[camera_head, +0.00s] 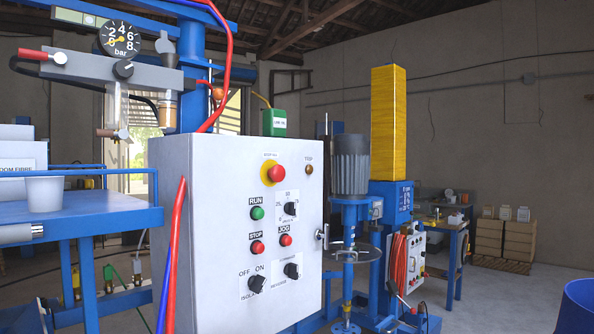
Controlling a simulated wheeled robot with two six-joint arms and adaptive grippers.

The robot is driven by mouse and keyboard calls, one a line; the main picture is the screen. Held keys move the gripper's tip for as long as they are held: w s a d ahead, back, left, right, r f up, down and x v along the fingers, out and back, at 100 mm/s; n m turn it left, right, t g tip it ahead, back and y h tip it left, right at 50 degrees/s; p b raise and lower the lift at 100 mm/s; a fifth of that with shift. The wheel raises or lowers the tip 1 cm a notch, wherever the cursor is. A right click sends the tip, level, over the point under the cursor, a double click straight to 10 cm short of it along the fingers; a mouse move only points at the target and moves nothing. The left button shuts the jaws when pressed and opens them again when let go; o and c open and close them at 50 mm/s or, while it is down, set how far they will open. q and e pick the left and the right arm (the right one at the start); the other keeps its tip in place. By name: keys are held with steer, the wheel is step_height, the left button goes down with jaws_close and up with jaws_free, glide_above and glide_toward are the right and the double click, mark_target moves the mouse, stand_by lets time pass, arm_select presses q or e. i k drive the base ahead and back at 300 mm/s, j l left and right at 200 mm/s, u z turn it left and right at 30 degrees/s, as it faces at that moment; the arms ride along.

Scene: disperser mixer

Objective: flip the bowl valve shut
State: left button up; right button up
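An air-service unit (130,78) hangs from a blue post at the upper left of the head view. A round pressure gauge (119,39) in bar sits on top, its needle near the low end. A lever with a red grip (33,54) sticks out to the left of the unit. Under the unit hangs a slim clear bowl (117,105) with a small valve (113,134) at its bottom; the valve's reddish handle points left, roughly level. An amber bowl (167,108) hangs to its right.
A white control cabinet (215,235) with buttons and knobs stands just below and right of the unit. Red and blue hoses run down beside it. A blue bench (75,222) with a white cup (45,194) is at left. The mixer (350,170) stands behind.

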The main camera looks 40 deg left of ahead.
mark_target(110, 134)
steer(key=i+l+u, duration=0.15)
steer(key=i+u, duration=0.35)
steer(key=i+l+u, duration=0.25)
steer(key=u, duration=0.25)
steer(key=i+l+u, duration=0.3)
steer(key=u, duration=0.15)
steer(key=i+l+u, duration=0.2)
steer(key=l+u, duration=0.3)
steer(key=u, duration=1.45)
